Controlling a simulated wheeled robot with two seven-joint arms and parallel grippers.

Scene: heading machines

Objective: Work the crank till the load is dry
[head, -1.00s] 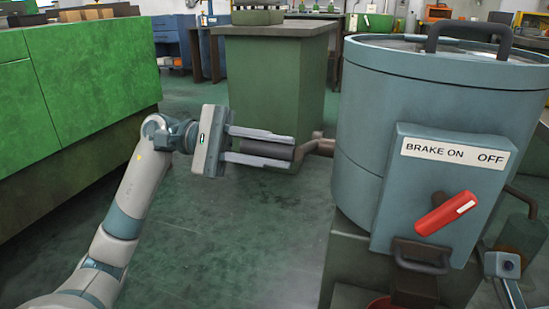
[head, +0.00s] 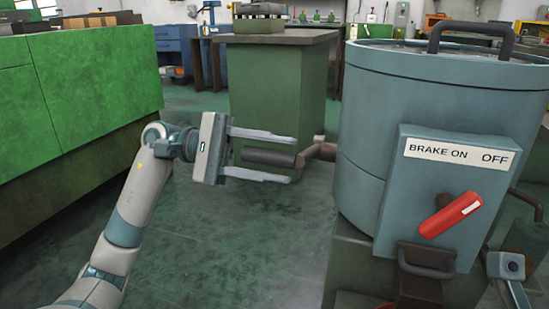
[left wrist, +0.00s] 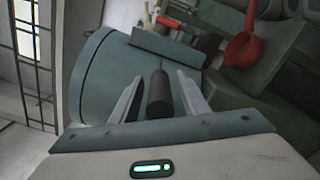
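The crank's dark grip (head: 270,157) sticks out to the left from a brown crank arm (head: 318,152) beside the blue-grey drum (head: 385,120). My left gripper (head: 291,160) is open, with one finger on each side of the grip and visible gaps between. The grip also shows between the fingers in the left wrist view (left wrist: 160,95). The drum carries a panel with a red brake lever (head: 450,215), tilted up to the right, towards OFF on the label "BRAKE ON OFF" (head: 458,153). The load inside the drum cannot be seen.
A green cabinet (head: 85,85) stands at the left and a green pedestal (head: 280,90) behind the crank. The drum has a dark top handle (head: 470,30). A red scoop-like thing (left wrist: 243,50) shows in the left wrist view. Floor between cabinet and drum is clear.

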